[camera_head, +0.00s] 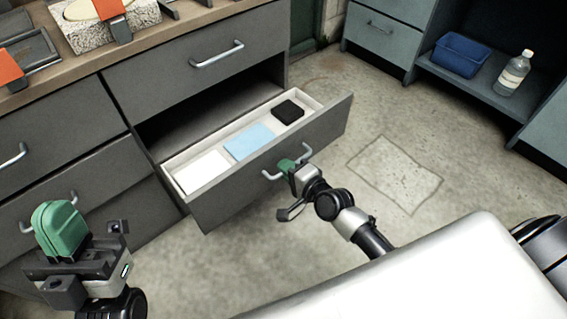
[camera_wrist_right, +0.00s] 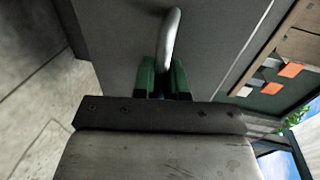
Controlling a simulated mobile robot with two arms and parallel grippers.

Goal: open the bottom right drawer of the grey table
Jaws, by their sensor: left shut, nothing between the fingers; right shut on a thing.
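The grey table (camera_head: 190,62) stands at the left with its drawers facing me. Its bottom right drawer (camera_head: 318,130) is pulled out and shows a white inside with a white item (camera_head: 202,172), a light blue item (camera_head: 249,142) and a black box (camera_head: 287,112). My right gripper (camera_head: 290,166) is shut on the drawer's handle (camera_head: 305,153). In the right wrist view the green fingers (camera_wrist_right: 163,80) are on either side of the metal handle (camera_wrist_right: 172,40). My left gripper (camera_head: 60,228) is shut and empty, in front of the left drawers.
The drawer above (camera_head: 205,70) is shut. A blue bin (camera_head: 459,54) and a bottle (camera_head: 513,72) stand on a shelf at the back right. The concrete floor right of the open drawer is clear. Tissue-box-like and orange items lie on the tabletop.

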